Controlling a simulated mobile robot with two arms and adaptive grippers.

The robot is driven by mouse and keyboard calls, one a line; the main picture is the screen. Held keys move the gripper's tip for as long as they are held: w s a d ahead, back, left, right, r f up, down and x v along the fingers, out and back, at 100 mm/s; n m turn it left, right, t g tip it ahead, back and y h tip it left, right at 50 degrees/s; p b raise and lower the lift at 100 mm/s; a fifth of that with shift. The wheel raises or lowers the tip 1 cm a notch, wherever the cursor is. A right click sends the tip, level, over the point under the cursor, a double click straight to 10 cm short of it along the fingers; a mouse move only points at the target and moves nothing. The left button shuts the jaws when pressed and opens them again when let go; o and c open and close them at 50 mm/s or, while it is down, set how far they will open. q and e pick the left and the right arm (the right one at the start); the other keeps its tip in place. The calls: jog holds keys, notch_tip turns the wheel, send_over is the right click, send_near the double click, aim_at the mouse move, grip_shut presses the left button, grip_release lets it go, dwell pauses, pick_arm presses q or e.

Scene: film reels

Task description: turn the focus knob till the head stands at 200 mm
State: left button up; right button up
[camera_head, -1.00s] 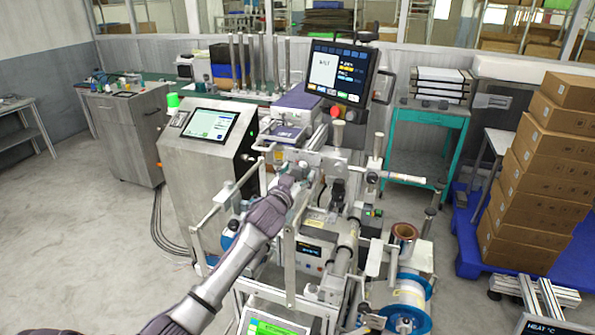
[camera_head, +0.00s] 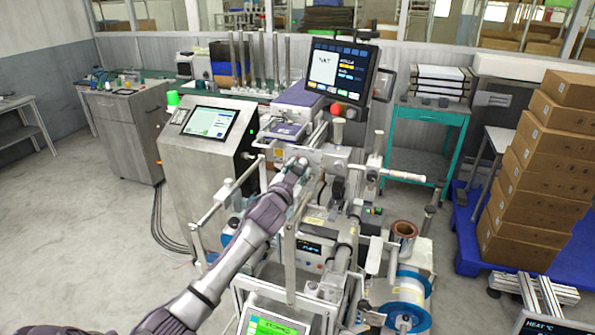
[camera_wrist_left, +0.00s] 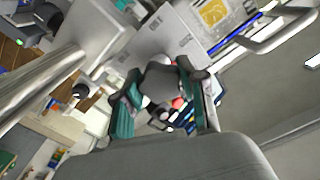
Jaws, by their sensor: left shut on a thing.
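My left arm reaches in from the bottom of the head view to the labelling machine's front plate (camera_head: 310,158). My left gripper (camera_head: 298,168) is at that plate, below the purple unit (camera_head: 297,96). In the left wrist view, the two teal-padded fingers of the gripper (camera_wrist_left: 162,88) are shut on a dark grey rounded knob (camera_wrist_left: 158,80), one on each side. The fingers and wrist hide most of the knob in the head view. A small dark display (camera_head: 310,247) sits lower on the machine; its figures are too small to read. My right gripper is not in view.
A tilted touchscreen (camera_head: 338,72) stands above the machine, and a grey cabinet with a screen (camera_head: 208,124) is close on the left. A label roll (camera_head: 405,300) and metal rods crowd the front right. Stacked cartons (camera_head: 535,175) stand farther right. The floor at left is clear.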

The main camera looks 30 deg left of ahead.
pick_arm(q)
jog(key=shift+f, duration=0.2)
jog(key=o, duration=1.2)
jog(key=shift+c, duration=0.2)
jog(key=v, duration=1.2)
